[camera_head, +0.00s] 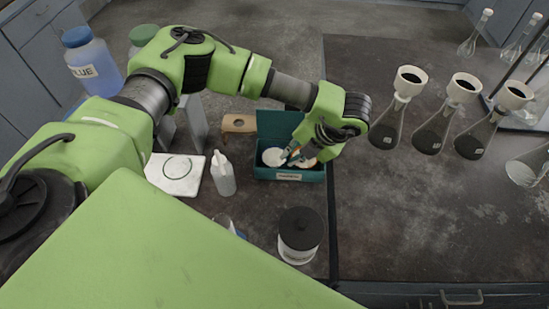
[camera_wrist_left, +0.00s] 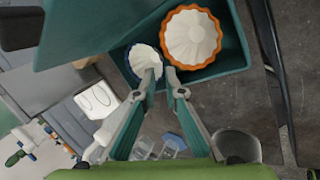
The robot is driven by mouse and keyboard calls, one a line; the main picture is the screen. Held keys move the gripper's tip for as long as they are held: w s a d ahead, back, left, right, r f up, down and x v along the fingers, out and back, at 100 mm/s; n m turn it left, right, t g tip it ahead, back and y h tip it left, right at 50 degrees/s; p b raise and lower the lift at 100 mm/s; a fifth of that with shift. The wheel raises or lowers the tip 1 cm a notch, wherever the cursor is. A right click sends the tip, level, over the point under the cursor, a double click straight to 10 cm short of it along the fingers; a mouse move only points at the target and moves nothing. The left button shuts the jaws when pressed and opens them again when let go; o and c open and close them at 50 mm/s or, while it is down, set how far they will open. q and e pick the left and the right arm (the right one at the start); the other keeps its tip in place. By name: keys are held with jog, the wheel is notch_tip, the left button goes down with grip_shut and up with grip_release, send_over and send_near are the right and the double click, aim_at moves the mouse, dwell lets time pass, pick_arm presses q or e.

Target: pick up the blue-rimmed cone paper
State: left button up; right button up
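The blue-rimmed cone paper (camera_wrist_left: 142,60) is a small white pleated cone in the open teal box (camera_head: 290,173). The head view shows it as the left white round shape (camera_head: 272,157), partly behind my fingers. A larger orange-rimmed cone paper (camera_wrist_left: 193,37) lies to its right in the box. My left gripper (camera_wrist_left: 163,74) reaches over the box with its fingertips a small gap apart. In the left wrist view its left fingertip overlaps the right edge of the blue-rimmed paper. I cannot tell whether it touches. My right gripper is out of view.
A white wash bottle (camera_head: 222,175) and a white mat with a ring (camera_head: 176,173) stand left of the box. A black-lidded jar (camera_head: 299,235) is in front. Several flasks with funnels (camera_head: 398,108) stand to the right. The bench right of the box is mostly clear.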

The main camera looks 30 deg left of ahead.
aim_at(274, 160)
pick_arm(q)
jog(key=shift+p+x, duration=0.4)
jog(key=shift+x, duration=1.45)
jog(key=shift+w, duration=0.1)
grip_shut()
